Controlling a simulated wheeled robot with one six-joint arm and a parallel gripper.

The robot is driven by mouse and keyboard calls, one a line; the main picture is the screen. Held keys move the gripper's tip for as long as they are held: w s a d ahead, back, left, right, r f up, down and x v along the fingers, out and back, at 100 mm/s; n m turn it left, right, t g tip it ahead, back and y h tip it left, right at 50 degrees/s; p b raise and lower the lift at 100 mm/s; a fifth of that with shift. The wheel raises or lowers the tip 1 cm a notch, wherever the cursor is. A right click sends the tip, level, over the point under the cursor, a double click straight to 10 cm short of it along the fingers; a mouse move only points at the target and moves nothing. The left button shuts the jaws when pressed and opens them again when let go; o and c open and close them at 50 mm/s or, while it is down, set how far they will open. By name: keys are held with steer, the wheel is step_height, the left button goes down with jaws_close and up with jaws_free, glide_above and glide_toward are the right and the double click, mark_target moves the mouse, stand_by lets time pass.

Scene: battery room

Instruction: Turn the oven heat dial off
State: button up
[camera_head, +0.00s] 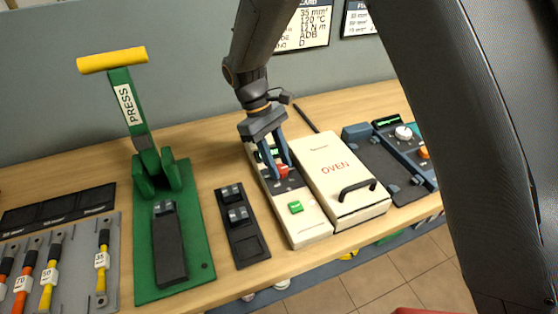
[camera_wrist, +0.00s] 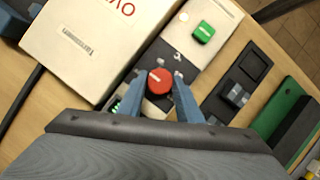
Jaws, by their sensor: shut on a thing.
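The oven heat dial is a round red knob (camera_wrist: 159,81) with a small white mark, on a dark panel of the cream control strip (camera_head: 309,224). In the head view the red dial (camera_head: 283,170) shows between my fingertips. My gripper (camera_wrist: 160,83) is over the panel with its blue fingers on either side of the dial, shut on it. In the head view my gripper (camera_head: 278,174) reaches down from above. A green button (camera_head: 295,207) sits on the same strip nearer the front. The cream oven (camera_head: 343,185) with a black handle stands right beside the strip, its lid closed.
A green press (camera_head: 190,265) with a yellow handle stands to the left. A dark holder (camera_head: 248,249) lies between press and oven. A grey cable tray (camera_head: 75,270) is at far left. A blue device (camera_head: 410,155) with knobs is at right.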

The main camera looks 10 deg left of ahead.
steer(key=shift+a+n+t, duration=0.1)
steer(key=shift+n+t, duration=0.4)
steer(key=shift+n, duration=0.8)
steer(key=shift+s+n+p, duration=0.1)
steer(key=shift+n+p, duration=0.2)
steer(key=o, duration=1)
steer(key=shift+o, duration=0.2)
steer(key=b+v, duration=0.2)
steer(key=v, duration=0.5)
steer(key=shift+a+r, duration=0.25)
steer(key=shift+r, duration=0.1)
steer(key=shift+s, duration=0.15)
